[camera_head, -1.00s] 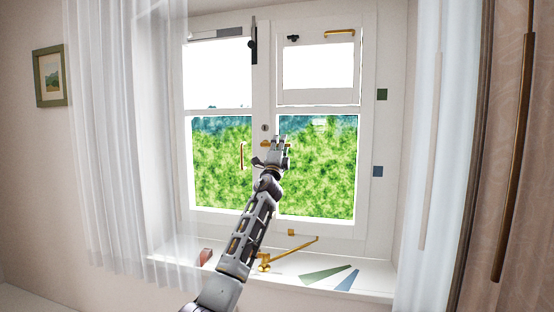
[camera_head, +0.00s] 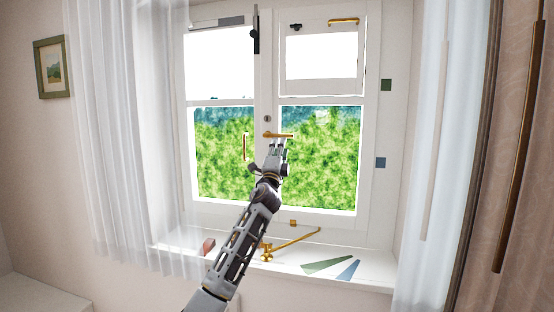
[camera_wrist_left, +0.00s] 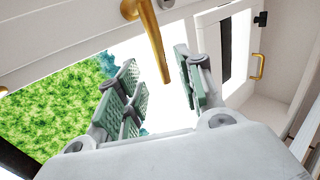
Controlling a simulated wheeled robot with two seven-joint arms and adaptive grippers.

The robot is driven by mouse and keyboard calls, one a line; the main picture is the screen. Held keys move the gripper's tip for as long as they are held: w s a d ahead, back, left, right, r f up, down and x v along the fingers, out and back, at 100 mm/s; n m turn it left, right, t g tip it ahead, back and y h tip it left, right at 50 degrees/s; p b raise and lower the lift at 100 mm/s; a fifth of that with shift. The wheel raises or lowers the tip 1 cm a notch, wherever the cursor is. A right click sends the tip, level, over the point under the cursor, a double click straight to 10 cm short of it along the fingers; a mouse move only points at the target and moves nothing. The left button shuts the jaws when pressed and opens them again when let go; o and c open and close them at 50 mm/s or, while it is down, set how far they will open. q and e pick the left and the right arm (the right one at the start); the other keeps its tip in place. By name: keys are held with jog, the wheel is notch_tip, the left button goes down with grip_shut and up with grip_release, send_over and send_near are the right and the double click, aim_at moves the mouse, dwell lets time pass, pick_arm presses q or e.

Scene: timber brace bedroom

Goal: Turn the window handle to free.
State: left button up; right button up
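The brass window handle (camera_head: 278,135) is on the middle stile of the window, below a small dark keyhole fitting. Its lever lies level and points right across the right pane. In the left wrist view the handle (camera_wrist_left: 152,42) runs from its mount at the top down towards the space between my fingers. My left gripper (camera_head: 278,147) is just below the lever in the head view, its fingertips close to it. In the left wrist view its green-padded fingers (camera_wrist_left: 165,88) stand apart, with the lever's end between them; I cannot tell any contact. My right gripper is not in view.
A brass stay (camera_head: 290,243) sits on the sill (camera_head: 375,275), with green and blue wedges (camera_head: 328,265) to its right. A brass pull (camera_head: 244,147) is on the left sash. Sheer curtains (camera_head: 125,130) hang at both sides.

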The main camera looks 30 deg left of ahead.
pick_arm(q)
jog(key=shift+v, duration=2.3)
